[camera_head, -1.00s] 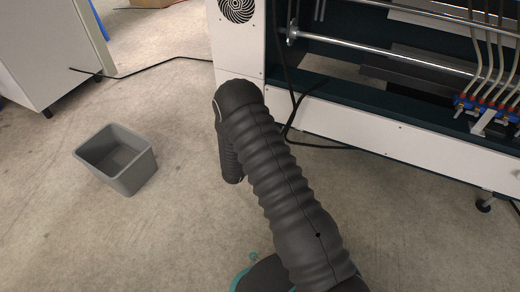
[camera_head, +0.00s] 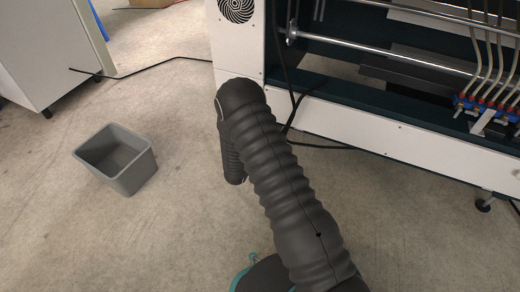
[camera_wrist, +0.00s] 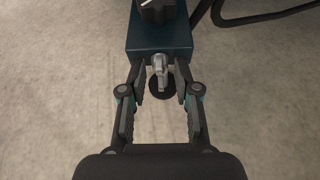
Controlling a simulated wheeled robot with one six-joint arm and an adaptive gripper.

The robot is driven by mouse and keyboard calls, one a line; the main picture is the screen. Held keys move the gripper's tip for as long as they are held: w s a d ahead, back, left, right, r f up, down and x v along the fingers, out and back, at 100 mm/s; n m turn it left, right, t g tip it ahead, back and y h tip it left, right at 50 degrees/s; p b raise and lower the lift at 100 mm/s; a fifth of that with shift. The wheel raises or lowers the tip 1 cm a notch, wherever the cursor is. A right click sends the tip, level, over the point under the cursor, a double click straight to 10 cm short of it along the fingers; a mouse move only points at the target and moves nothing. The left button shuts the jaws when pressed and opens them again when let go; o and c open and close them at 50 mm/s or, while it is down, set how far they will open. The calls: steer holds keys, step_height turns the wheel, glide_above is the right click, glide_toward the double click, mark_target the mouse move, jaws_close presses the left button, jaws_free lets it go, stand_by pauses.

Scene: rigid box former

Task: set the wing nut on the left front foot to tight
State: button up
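In the wrist view the metal wing nut (camera_wrist: 158,72) sits below the end of a dark teal frame block (camera_wrist: 160,38). A round black foot pad (camera_wrist: 161,89) shows behind it, on the floor. My gripper (camera_wrist: 158,78) is open, with one finger to the left and one to the right of the wing nut. Gaps show between the fingers and the nut. In the head view my arm hides the gripper, the wing nut and this foot.
A black knob (camera_wrist: 156,10) is on the block above the nut. Black cables (camera_wrist: 255,16) run at the upper right. The white machine (camera_head: 380,133) stands at the back. A grey bin (camera_head: 118,160) stands on the left, with open floor around it.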

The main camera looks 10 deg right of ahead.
steer(key=v, duration=1.2)
steer(key=shift+s+f, duration=0.1)
steer(key=shift+f, duration=0.05)
